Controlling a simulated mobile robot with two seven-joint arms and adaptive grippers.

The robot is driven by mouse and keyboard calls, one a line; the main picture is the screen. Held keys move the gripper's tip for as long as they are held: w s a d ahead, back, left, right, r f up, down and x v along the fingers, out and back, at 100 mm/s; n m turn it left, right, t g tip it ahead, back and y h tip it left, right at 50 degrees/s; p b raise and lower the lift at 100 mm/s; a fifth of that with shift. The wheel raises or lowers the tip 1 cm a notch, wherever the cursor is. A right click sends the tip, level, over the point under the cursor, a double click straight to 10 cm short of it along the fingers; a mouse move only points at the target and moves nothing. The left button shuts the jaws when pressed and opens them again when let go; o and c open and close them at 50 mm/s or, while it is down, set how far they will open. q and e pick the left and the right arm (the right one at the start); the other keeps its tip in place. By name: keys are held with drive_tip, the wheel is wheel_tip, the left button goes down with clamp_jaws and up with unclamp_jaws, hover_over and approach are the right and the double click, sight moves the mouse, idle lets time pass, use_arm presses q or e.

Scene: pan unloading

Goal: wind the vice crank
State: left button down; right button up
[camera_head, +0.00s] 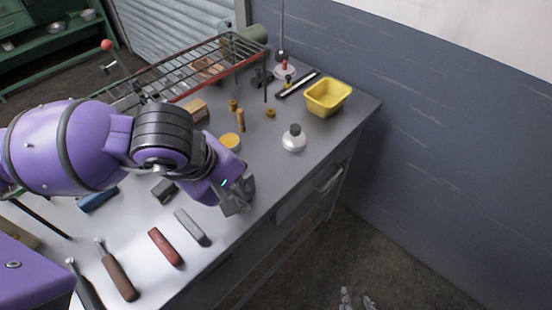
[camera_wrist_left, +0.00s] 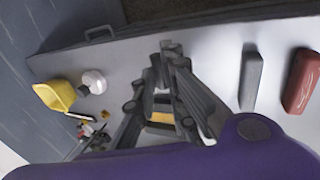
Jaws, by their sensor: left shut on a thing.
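My left gripper (camera_head: 238,203) is over the front edge of the bench. In the left wrist view its fingertips (camera_wrist_left: 171,48) are close together on a small grey part, mostly hidden by the fingers. I cannot make out clearly whether this is the vice crank, and the vice body is not plain in either view. Two pale grey finger ends, seemingly my right gripper (camera_head: 358,301), show apart at the bottom of the head view, over the floor and away from the bench.
On the bench (camera_head: 272,180) lie a grey block (camera_head: 190,227), a red block (camera_head: 166,247) and a brown-handled tool (camera_head: 117,276). A white bottle (camera_head: 293,141), a yellow tub (camera_head: 328,97) and a yellow-topped jar (camera_head: 230,141) stand farther back. A wire rack (camera_head: 175,75) lines the rear. Floor is clear in front.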

use_arm(q)
drive_tip(key=shift+w+d, duration=0.1)
drive_tip(key=shift+w+d+r+g+y, duration=0.3)
drive_tip(key=shift+w+g+y, duration=0.1)
drive_tip(key=shift+g, duration=0.2)
drive_tip(key=w+d+f+g+y+b, duration=0.1)
drive_tip(key=w+g+y+b, duration=0.1)
drive_tip(key=g+y, duration=0.1)
drive_tip(key=w+d+f+g+y+b, duration=0.1)
drive_tip(key=w+d+g+y+b, duration=0.1)
drive_tip(key=g+y, duration=0.1)
drive_tip(key=w+d+f+g+y+b, duration=0.1)
drive_tip(key=w+g+y+b, duration=0.1)
drive_tip(key=g, duration=0.3)
drive_tip(key=shift+d+f+y, duration=0.15)
drive_tip(key=shift+d+y, duration=0.25)
drive_tip(key=shift+y, duration=0.1)
drive_tip(key=shift+w+d+f+g+y+b, duration=0.2)
drive_tip(key=shift+f+g+y+b, duration=0.2)
drive_tip(key=shift+g+b, duration=0.3)
drive_tip(key=shift+w+f+g+y+b, duration=0.1)
drive_tip(key=shift+g+y+b, duration=0.2)
drive_tip(key=shift+g+b, duration=0.15)
use_arm(e)
drive_tip(key=s+d+f+g, duration=0.1)
drive_tip(key=s+f, duration=0.2)
drive_tip(key=f, duration=0.5)
drive_tip(key=shift+s+d+f, duration=0.15)
drive_tip(key=shift+d+f, duration=0.1)
drive_tip(key=shift+f, duration=0.1)
